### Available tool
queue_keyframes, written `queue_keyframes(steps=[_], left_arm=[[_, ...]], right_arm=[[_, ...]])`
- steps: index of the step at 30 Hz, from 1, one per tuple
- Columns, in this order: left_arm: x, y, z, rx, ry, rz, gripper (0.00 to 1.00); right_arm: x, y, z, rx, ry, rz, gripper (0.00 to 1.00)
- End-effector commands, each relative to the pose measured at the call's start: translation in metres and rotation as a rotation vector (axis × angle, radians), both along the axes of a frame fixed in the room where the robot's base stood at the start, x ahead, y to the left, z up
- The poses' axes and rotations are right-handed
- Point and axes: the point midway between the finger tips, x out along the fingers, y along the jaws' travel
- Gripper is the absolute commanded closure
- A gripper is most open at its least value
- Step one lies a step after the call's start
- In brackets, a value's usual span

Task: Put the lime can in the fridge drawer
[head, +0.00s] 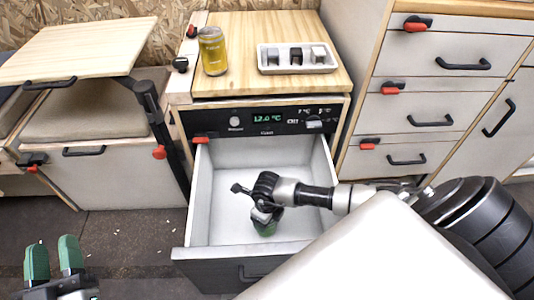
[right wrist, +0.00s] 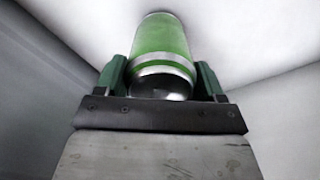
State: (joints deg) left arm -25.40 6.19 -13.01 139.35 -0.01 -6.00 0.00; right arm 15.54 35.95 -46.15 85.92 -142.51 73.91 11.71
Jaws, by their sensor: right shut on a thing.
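The lime can (right wrist: 162,45) is green with a silver band, and it sits between the green fingers of my right gripper (right wrist: 163,78) in the right wrist view. In the head view my right gripper (head: 265,214) reaches down into the open fridge drawer (head: 219,160), with a bit of green at its tip; the can is mostly hidden there. The drawer has white inner walls and a dark front. I cannot tell if the can touches the drawer floor. My left gripper (head: 53,260) is at the bottom left, its green fingers apart and empty, over the dark floor.
A yellow can (head: 213,51) and a white tray (head: 297,58) with small blocks stand on the wooden top above the fridge. Cabinets with red latches (head: 417,24) stand at right. A folding table (head: 78,50) and bench are at left.

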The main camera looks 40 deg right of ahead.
Motion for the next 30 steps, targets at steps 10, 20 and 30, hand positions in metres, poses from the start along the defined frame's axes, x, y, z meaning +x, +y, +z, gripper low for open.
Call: queue_keyframes(steps=[10, 20, 30], left_arm=[[-0.001, -0.001, 0.004, -0.009, -0.035, -0.002, 0.61], [-0.001, -0.001, 0.004, -0.007, -0.025, -0.002, 0.61], [0.002, 0.007, -0.037, 0.083, 0.314, 0.019, 0.61]], right_arm=[[0.000, 0.000, -0.002, 0.000, 0.000, 0.000, 0.05], [0.000, 0.000, 0.000, 0.000, 0.000, 0.000, 0.05], [0.001, 0.000, 0.037, -0.001, -0.001, 0.000, 0.05]])
